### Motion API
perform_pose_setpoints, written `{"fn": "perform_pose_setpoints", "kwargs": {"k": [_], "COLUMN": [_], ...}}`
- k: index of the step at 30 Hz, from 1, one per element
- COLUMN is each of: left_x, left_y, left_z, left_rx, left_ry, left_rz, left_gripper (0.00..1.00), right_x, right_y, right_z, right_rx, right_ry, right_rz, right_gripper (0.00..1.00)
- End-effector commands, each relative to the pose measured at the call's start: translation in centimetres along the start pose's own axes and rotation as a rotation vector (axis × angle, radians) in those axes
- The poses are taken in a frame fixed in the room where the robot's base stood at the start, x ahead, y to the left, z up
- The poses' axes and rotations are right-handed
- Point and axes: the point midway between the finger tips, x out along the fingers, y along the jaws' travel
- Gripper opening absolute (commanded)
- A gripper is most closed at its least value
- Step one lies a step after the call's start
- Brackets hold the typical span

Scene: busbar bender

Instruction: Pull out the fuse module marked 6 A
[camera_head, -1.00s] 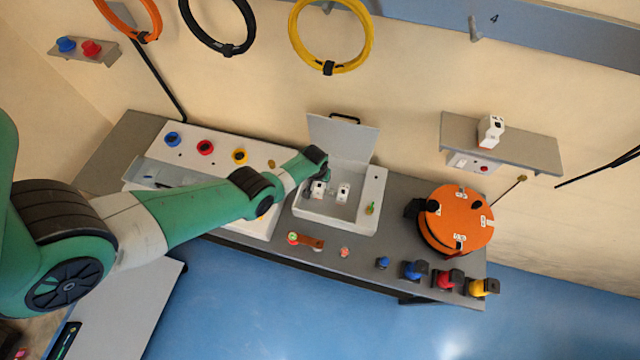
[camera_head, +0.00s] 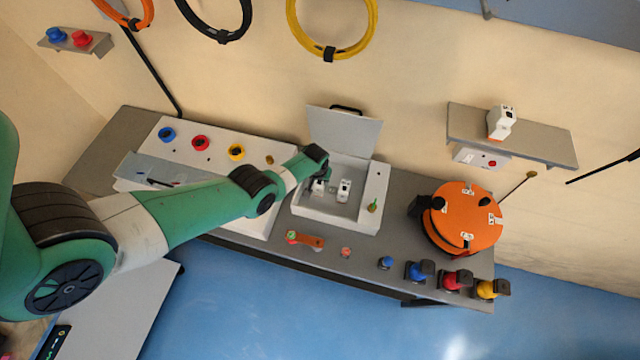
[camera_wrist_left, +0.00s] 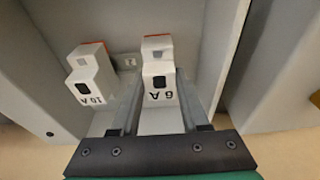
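The white fuse module marked 6 A (camera_wrist_left: 160,88), with an orange-red end, stands in the open box in the left wrist view. It also shows in the head view (camera_head: 318,187), partly hidden by my arm. My left gripper (camera_wrist_left: 161,84) has its two fingers apart, one on each side of this module. Contact with it is not clear. The module marked 10 A (camera_wrist_left: 90,84) stands to its left in the wrist view and to its right in the head view (camera_head: 343,190). My right gripper is not in view.
The box (camera_head: 350,217) has its lid (camera_head: 345,132) raised at the back. A panel with coloured round fittings (camera_head: 200,143) is left of it, an orange round device (camera_head: 465,222) right. Several coloured plugs (camera_head: 455,281) line the front edge. Another white module (camera_head: 500,122) sits on the wall shelf.

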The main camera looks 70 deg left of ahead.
Motion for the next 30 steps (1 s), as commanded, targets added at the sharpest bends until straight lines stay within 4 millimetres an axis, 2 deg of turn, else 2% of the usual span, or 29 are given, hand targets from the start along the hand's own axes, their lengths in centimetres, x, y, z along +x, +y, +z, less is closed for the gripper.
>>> {"fn": "perform_pose_setpoints", "kwargs": {"k": [1, 3, 30], "left_x": [0.0, 0.0, -1.8], "left_y": [0.0, 0.0, 0.0], "left_z": [0.0, 0.0, -0.4], "left_rx": [0.0, 0.0, 0.0], "left_ry": [0.0, 0.0, 0.001], "left_rz": [0.0, 0.0, 0.0], "left_gripper": [0.11, 0.0, 0.0], "right_x": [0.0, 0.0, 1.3], "right_y": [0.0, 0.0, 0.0], "right_z": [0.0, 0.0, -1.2], "right_rx": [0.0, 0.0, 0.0], "right_ry": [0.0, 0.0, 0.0], "right_rz": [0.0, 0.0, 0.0], "right_gripper": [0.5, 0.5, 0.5]}}
